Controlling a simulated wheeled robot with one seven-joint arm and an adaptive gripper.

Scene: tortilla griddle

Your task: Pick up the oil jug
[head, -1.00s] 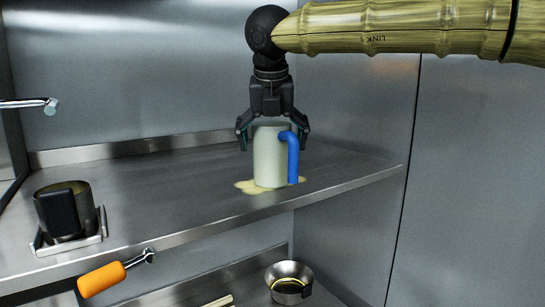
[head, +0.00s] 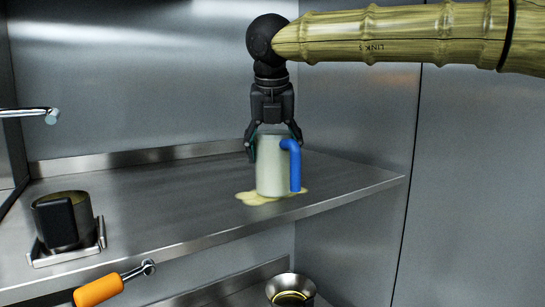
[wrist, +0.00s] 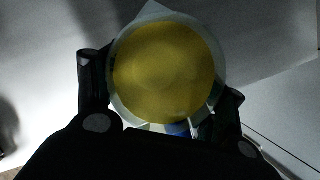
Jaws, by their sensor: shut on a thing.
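The oil jug (head: 270,168) is a pale, whitish cylinder with a blue handle (head: 294,165) on its right side. It stands upright on the steel shelf (head: 150,210), in a yellowish puddle (head: 255,198). My gripper (head: 273,150) points straight down over the jug, and its fingers are shut on the jug's upper sides. In the wrist view the jug's round rim and yellow oil (wrist: 165,70) show between my two fingers. Part of the blue handle shows low in that view; the rest is hidden behind my gripper.
A dark round container (head: 66,221) sits on a metal holder at the shelf's left. An orange-handled tool (head: 98,290) is below the shelf's front edge. A metal bowl (head: 290,288) stands lower down. A faucet (head: 40,114) juts in at left. The shelf's middle is clear.

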